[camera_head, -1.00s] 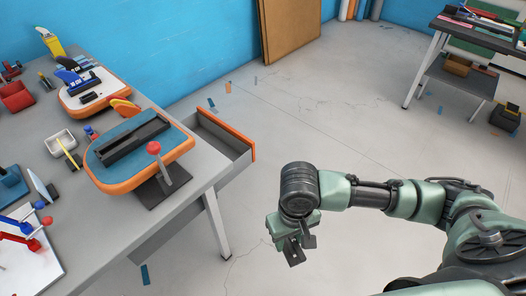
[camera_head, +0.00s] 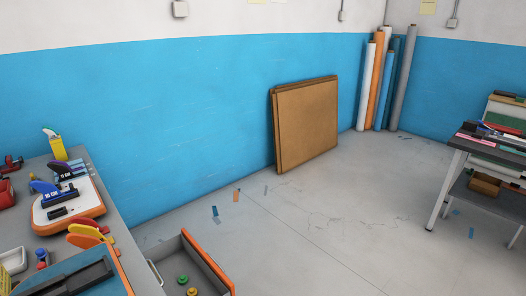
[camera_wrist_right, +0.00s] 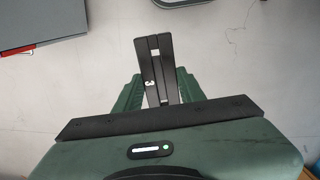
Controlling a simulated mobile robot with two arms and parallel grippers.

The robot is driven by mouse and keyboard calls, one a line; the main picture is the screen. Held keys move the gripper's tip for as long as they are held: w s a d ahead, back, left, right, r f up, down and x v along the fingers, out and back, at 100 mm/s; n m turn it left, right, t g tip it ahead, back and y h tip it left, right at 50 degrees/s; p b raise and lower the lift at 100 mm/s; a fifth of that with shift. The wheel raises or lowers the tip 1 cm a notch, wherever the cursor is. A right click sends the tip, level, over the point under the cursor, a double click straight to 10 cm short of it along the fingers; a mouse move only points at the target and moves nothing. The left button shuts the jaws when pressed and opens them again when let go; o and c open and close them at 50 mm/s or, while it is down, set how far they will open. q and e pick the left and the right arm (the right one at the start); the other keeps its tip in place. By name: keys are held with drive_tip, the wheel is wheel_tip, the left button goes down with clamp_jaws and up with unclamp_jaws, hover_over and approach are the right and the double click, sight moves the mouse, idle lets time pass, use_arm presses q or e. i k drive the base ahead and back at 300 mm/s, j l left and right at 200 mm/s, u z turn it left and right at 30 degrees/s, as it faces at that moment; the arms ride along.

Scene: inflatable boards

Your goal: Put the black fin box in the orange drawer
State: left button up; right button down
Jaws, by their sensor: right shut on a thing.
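In the right wrist view, a black slotted piece (camera_wrist_right: 158,70), which looks like the black fin box, stands out between the green fingers of my right gripper (camera_wrist_right: 158,92). The gripper is shut on it, over the grey floor. The orange drawer (camera_head: 207,262) shows at the bottom of the head view, pulled open from the table. A green round piece (camera_head: 183,279) and a yellow one (camera_head: 193,291) lie inside it. Neither gripper is in the head view. My left gripper is not in view at all.
The grey table (camera_head: 109,203) at left holds boards, fins and a long dark slotted bar (camera_head: 68,284). A brown panel (camera_head: 306,123) leans on the blue wall. A second table (camera_head: 490,146) stands at right. The floor between is mostly open.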

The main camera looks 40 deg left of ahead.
sight(172, 271)
drive_tip(key=i+u, duration=0.25)
drive_tip(key=i, duration=0.2)
drive_tip(key=i+l+u, duration=0.1)
drive_tip(key=i+u, duration=0.2)
drive_tip(key=i, duration=0.2)
drive_tip(key=i+l+u, duration=0.25)
drive_tip(key=i, duration=0.2)
drive_tip(key=i+l+u, duration=0.3)
drive_tip(key=i, duration=0.15)
drive_tip(key=i+j+u, duration=0.35)
drive_tip(key=i, duration=0.4)
drive_tip(key=i+u, duration=0.4)
drive_tip(key=i, duration=0.35)
drive_tip(key=i+l+u, duration=0.1)
drive_tip(key=i+u, duration=0.25)
drive_tip(key=i, duration=0.4)
drive_tip(key=i+u, duration=0.1)
drive_tip(key=u, duration=0.7)
drive_tip(key=i+l+u, duration=0.1)
drive_tip(key=u, duration=0.3)
drive_tip(key=i+l+u, duration=0.1)
drive_tip(key=u, duration=0.3)
drive_tip(key=l+u, duration=0.1)
drive_tip(key=u, duration=2.25)
